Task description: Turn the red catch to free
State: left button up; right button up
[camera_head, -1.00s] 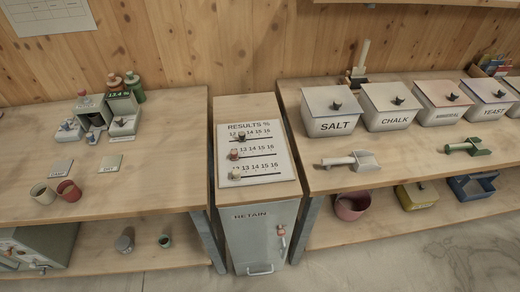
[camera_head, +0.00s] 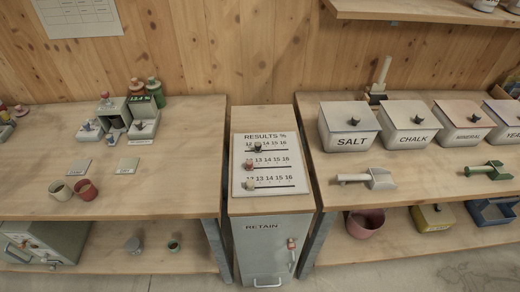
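The red catch (camera_head: 291,243) is a small red-orange piece on the right side of the grey door marked RETAIN (camera_head: 262,250). The door is the front of the narrow cabinet between the two benches and looks closed. The catch appears roughly upright, but it is too small to tell its exact setting. A pale handle (camera_head: 267,282) sits low on the door. Neither of my grippers shows in the head view.
A RESULTS % board (camera_head: 269,178) with sliding markers lies on the cabinet top. The left bench (camera_head: 150,190) carries cups and small devices. The right bench (camera_head: 335,190) carries lidded bins and scoops. Bare floor (camera_head: 440,275) shows at lower right.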

aim_at(291, 246)
jog(key=k+l, duration=0.15)
jog(key=l, duration=0.25)
jog(key=k+l+z, duration=0.1)
jog(key=l, duration=0.25)
jog(key=k+l, duration=0.15)
jog(key=l, duration=0.25)
jog(key=k+l+z, duration=0.15)
jog(key=l, duration=0.65)
jog(key=k+z, duration=0.05)
